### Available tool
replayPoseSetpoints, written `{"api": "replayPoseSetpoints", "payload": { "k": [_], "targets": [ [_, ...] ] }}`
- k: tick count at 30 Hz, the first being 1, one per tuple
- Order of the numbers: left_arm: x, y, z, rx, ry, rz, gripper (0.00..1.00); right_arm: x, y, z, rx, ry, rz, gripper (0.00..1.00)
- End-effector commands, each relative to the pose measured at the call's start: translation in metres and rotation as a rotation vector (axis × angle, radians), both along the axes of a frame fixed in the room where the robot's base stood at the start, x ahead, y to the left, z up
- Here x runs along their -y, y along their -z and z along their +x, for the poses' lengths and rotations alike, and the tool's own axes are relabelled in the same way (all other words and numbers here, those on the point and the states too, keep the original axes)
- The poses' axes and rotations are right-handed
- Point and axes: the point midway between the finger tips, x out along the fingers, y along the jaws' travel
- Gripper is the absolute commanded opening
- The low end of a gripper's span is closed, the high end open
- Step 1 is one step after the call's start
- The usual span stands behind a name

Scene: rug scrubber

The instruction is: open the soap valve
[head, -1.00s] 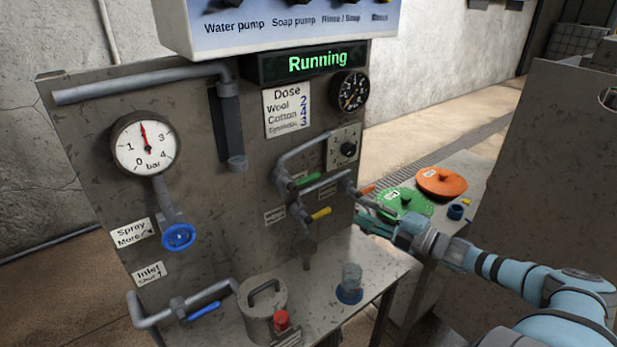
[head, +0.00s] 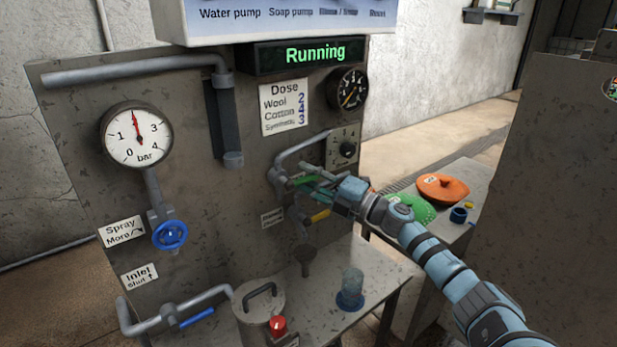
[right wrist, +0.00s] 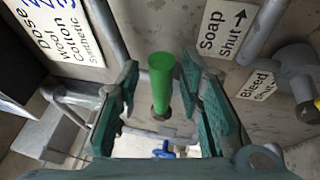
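The soap valve's green handle (right wrist: 161,85) points toward the camera between my right fingers in the right wrist view. In the head view the handle (head: 300,181) shows at the pipes right of the panel's middle, partly behind the gripper. My right gripper (head: 312,180) is open there, and its two teal fingers (right wrist: 157,82) stand on either side of the handle with gaps. A label reading "Soap shut" with an arrow (right wrist: 222,28) is beside the handle in the wrist view. My left gripper is not in view.
A yellow handle (head: 320,216) sits just below the gripper, with a "Bleed" label (right wrist: 257,86) near it in the wrist view. Grey pipes (head: 290,150) run close above. A blue-based glass cup (head: 351,290) and a lidded pot (head: 260,300) stand on the shelf below.

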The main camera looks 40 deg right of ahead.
Motion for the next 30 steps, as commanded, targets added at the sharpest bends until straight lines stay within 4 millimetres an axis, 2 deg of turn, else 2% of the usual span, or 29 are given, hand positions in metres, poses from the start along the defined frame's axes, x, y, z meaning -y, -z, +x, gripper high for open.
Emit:
{"api": "replayPoseSetpoints", "payload": {
  "k": [7,13,25,30],
  "targets": [
    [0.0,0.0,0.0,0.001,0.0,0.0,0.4,0.0,0.001,0.001,-0.002,0.0,-0.002,0.32],
    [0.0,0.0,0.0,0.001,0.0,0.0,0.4,0.0,0.001,0.0,-0.002,0.0,-0.002,0.0],
    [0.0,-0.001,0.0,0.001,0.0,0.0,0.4,-0.002,0.0,0.002,-0.001,-0.002,-0.006,0.0],
    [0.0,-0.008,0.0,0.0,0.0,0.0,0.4,-0.012,-0.004,0.009,0.0,-0.019,-0.04,0.0]
  ]
}}
